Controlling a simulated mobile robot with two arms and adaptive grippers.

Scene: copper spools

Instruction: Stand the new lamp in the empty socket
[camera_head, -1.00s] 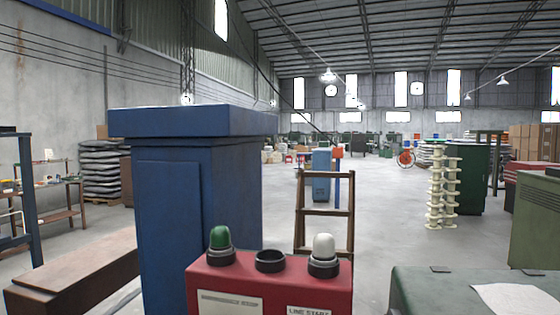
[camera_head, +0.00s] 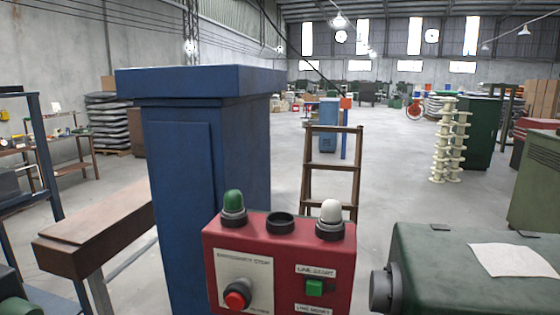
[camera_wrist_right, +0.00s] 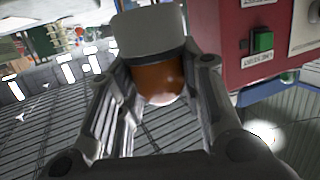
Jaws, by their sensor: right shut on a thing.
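The red control box (camera_head: 280,252) stands in front of me in the head view. On its top are a green lamp (camera_head: 233,202) at left, an empty dark socket ring (camera_head: 280,222) in the middle and a white lamp (camera_head: 330,214) at right. In the right wrist view my right gripper (camera_wrist_right: 160,72) is shut on a lamp with an amber dome (camera_wrist_right: 163,86) and a pale grey base (camera_wrist_right: 148,32). The red box (camera_wrist_right: 232,45) shows close beside the held lamp, apart from it. My left gripper is in neither view.
A tall blue cabinet (camera_head: 195,150) stands behind the box at left. A green machine housing (camera_head: 440,275) with a paper (camera_head: 510,259) on it is at right. A wooden ladder (camera_head: 332,170) stands behind. The air above the box top is clear.

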